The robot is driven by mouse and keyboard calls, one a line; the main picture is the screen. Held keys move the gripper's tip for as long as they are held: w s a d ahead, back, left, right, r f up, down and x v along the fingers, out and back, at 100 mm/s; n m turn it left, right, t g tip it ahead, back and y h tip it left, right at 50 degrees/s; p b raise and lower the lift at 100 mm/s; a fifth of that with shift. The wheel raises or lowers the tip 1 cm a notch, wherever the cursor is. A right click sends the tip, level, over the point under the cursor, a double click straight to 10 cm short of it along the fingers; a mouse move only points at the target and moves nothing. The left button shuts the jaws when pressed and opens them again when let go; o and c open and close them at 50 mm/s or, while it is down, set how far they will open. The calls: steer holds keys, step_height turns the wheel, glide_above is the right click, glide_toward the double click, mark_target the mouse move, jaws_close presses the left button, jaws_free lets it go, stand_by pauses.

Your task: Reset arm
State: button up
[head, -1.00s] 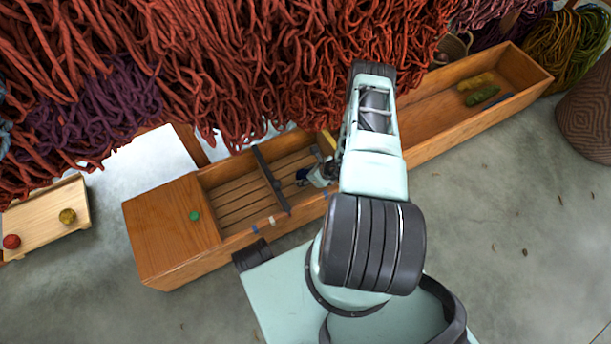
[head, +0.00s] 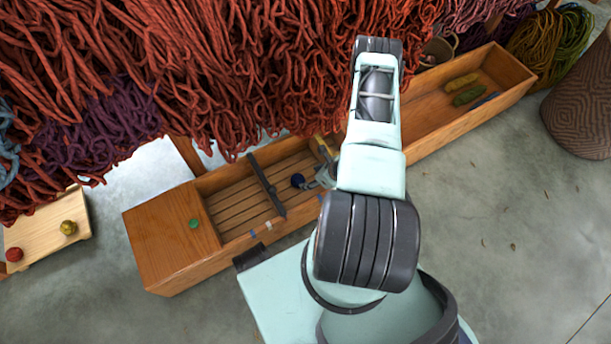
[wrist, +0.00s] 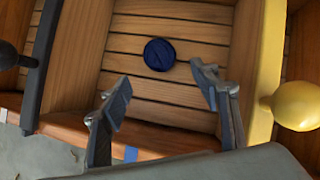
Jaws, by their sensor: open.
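My gripper (wrist: 160,105) is open and empty in the wrist view, its two fingers spread apart over the slatted part of the wooden trough. A dark blue round piece (wrist: 159,54) lies on the slats beyond the fingertips, apart from them. In the head view my gripper (head: 318,178) shows partly beside my arm, over the trough (head: 237,196). The blue piece (head: 297,181) is just left of it. My arm hides the middle of the trough.
A dark divider bar (head: 266,185) and a yellow one (head: 324,150) cross the trough. A green disc (head: 194,224) lies on its left lid. Yellow and green skeins (head: 465,88) lie at its right end. Red strands hang behind. A small table (head: 40,238) holds red and yellow balls.

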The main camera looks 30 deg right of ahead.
steer(key=shift+v, duration=0.85)
